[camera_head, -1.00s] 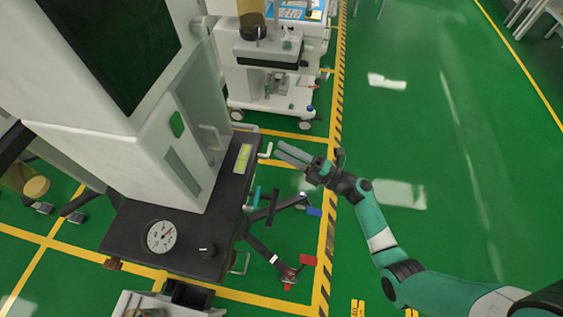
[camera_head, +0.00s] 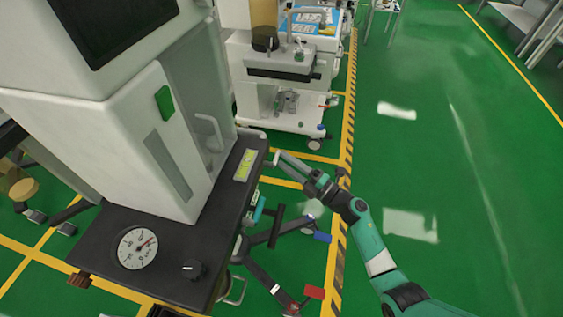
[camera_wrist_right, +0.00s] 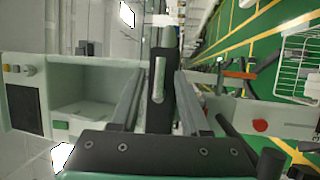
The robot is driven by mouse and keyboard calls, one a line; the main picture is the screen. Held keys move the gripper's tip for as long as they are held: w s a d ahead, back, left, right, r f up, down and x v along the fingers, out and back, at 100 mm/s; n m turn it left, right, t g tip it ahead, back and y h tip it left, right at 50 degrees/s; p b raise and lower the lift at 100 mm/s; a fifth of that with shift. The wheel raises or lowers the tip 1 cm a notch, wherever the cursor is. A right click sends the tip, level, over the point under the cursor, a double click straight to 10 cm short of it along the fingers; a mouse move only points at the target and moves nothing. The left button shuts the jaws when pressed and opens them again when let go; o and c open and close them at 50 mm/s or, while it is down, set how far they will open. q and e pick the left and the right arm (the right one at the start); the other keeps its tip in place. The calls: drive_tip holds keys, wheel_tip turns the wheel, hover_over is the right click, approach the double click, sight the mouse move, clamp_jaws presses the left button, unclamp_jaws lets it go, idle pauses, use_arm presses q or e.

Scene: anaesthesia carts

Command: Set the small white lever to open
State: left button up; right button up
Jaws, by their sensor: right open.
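The small white lever (camera_head: 276,158) sticks out from the side of the cart's dark worktop (camera_head: 160,225), beside the yellow-green label. My right gripper (camera_head: 284,158) is open, with its fingertips right at the lever. In the right wrist view the pale lever (camera_wrist_right: 158,80) stands lengthwise on the dark edge, between the two open fingers (camera_wrist_right: 157,92). There is a visible gap on each side, so the fingers do not appear closed on it. My left gripper is out of view.
Another cart (camera_head: 285,110) stands behind. Green floor (camera_head: 450,190) lies open to the right.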

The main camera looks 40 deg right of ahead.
drive_tip(key=shift+x, duration=1.1)
clamp_jaws()
